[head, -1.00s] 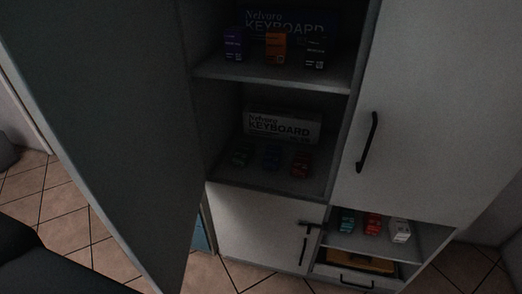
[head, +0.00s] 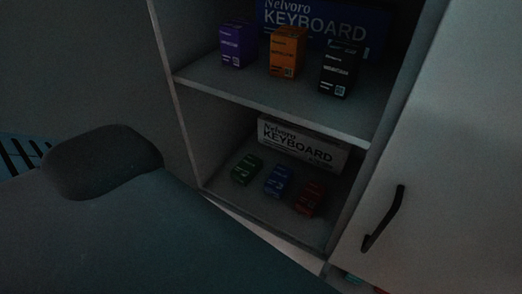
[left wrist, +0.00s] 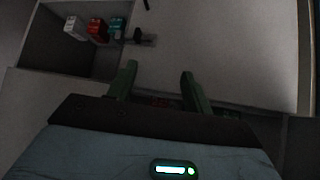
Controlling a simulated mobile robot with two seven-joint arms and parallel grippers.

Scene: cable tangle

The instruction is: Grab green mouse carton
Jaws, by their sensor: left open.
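The green mouse carton (head: 246,170) stands on the lower open shelf (head: 225,193) of the cabinet in the head view. It is the leftmost of three small cartons there, in front of a white keyboard box. My left gripper (left wrist: 158,88) shows in the left wrist view, with its two green fingers apart and nothing held between them. Its fingers are out of the head view, where my left arm covers the lower left. I cannot make out the green carton in the left wrist view. My right gripper is in neither view.
A blue carton (head: 278,180) and a red carton (head: 310,198) stand right of the green one. The white keyboard box (head: 302,150) is behind them. Purple (head: 237,45), orange (head: 287,53) and black (head: 341,70) cartons stand on the shelf above.

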